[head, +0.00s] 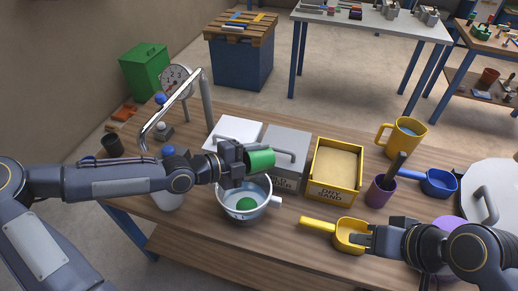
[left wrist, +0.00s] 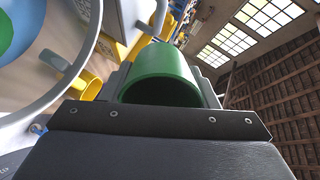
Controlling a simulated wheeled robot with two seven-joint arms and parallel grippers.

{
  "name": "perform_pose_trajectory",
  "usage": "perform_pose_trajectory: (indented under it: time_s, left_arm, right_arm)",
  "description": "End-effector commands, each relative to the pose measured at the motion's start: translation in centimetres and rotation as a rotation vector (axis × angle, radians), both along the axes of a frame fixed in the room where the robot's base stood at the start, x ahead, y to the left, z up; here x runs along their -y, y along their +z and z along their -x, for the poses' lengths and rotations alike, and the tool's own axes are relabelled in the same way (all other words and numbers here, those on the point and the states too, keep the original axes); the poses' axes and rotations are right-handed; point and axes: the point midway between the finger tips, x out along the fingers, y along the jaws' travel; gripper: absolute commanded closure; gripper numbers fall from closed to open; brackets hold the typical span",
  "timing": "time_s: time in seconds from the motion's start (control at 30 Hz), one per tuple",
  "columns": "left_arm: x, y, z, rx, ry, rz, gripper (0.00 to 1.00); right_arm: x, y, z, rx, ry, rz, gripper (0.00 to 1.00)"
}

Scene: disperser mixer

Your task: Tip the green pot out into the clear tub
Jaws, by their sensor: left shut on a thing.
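My left gripper (head: 240,163) is shut on the green pot (head: 259,160) and holds it on its side, tilted, above the clear tub. The clear tub (head: 222,207) stands on the bench below, with a side handle. A green heap (head: 245,204) and something blue show inside it. In the left wrist view the pot (left wrist: 165,62) is between the fingers and its inside looks dark. The tub's rim (left wrist: 88,50) is at the left there, apart from the pot. My right gripper (head: 366,239) is at the yellow scoop (head: 346,229); its jaw gap is unclear.
Behind the tub are a white lidded bin (head: 234,131), a grey lidded bin (head: 290,142) and a yellow dry sand box (head: 338,160). A curved metal pipe (head: 165,118) rises left of them. A purple cup (head: 380,191), yellow jug (head: 404,137) and blue scoop (head: 438,183) stand at the right.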

Motion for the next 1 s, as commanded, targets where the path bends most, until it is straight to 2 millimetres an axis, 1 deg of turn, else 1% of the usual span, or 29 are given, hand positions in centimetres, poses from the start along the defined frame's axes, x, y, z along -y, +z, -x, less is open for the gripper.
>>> perform_pose_trajectory:
  time_s: [0.03,0.17,0.37,0.67,0.7,0.73,1.0]
  left_arm:
    - [0.1,1.0,0.0,-0.008,-0.002,-0.033,0.72]
    - [0.2,2.1,-0.1,-0.075,-0.003,-0.181,0.72]
    - [0.3,2.8,-0.1,-0.225,-0.002,-0.463,0.72]
    - [0.4,3.9,-0.1,-0.427,-0.003,-0.848,0.72]
    - [0.3,3.2,-0.1,-0.450,-0.001,-0.892,0.72]
    - [0.3,3.0,-0.2,-0.464,0.001,-0.918,0.72]
    - [0.1,3.4,-0.1,-0.564,0.001,-1.107,0.72]
  right_arm:
    - [0.0,1.2,0.0,0.000,0.000,0.000,0.76]
    - [0.0,3.9,0.0,0.000,0.000,0.000,0.76]
    - [0.0,7.2,0.0,0.001,0.000,0.000,0.76]
    - [0.0,13.2,0.0,0.001,0.000,0.000,0.76]
    - [0.0,12.7,0.0,0.001,0.000,0.000,0.76]
    - [0.0,12.4,0.0,0.002,-0.001,0.000,0.76]
    - [0.0,12.3,0.0,0.000,0.000,0.000,0.76]
